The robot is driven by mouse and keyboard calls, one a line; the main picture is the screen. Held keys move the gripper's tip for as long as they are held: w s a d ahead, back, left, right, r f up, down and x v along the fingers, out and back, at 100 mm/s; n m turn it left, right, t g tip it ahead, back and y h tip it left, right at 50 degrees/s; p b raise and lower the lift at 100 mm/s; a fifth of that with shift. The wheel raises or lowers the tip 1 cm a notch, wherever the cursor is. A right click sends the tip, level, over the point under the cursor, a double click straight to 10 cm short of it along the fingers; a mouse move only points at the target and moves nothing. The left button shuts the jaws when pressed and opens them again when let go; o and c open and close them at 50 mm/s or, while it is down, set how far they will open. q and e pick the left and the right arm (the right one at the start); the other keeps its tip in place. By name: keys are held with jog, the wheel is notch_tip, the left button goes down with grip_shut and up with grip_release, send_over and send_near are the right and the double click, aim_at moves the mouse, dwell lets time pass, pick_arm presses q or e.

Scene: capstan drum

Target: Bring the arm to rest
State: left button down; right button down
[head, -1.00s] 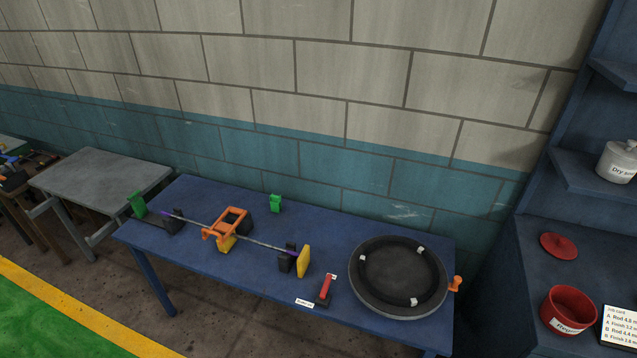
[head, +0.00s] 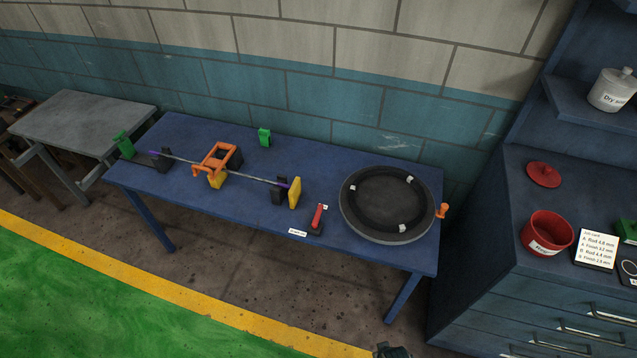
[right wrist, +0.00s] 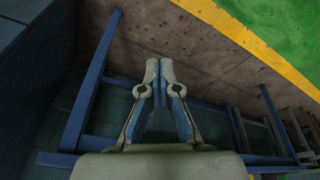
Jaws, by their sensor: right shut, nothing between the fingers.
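My right gripper (right wrist: 156,80) shows in the right wrist view with its two fingers together and nothing between them. It hangs over bare floor, with the blue table legs (right wrist: 90,80) beyond it. In the head view only a small dark part of my own body shows at the bottom edge. The capstan drum (head: 393,204), a round dark disc with a black ring and white marks, lies at the right end of the blue table (head: 330,165). An orange knob (head: 442,211) sits at its right. My left gripper is not in view.
A rod (head: 235,172) runs through an orange frame (head: 215,160) between black supports on the table. A red-handled lever (head: 318,217) stands left of the drum. A blue cabinet at right carries a red pot (head: 546,235) and a job card (head: 596,249). The floor in front is clear.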

jog(key=s+f+g, duration=0.1)
jog(key=s+f, duration=0.2)
jog(key=f, duration=0.5)
jog(key=s+f, duration=0.3)
jog(key=f, duration=0.4)
jog(key=s+d+f, duration=0.1)
jog(key=s+f, duration=0.4)
jog(key=s, duration=0.2)
jog(key=s+d+f, duration=0.2)
jog(key=s+f, duration=0.3)
jog(key=s, duration=0.2)
jog(key=shift+s+d+f+g, duration=0.15)
jog(key=shift+s+d+g, duration=0.1)
jog(key=shift+g, duration=0.15)
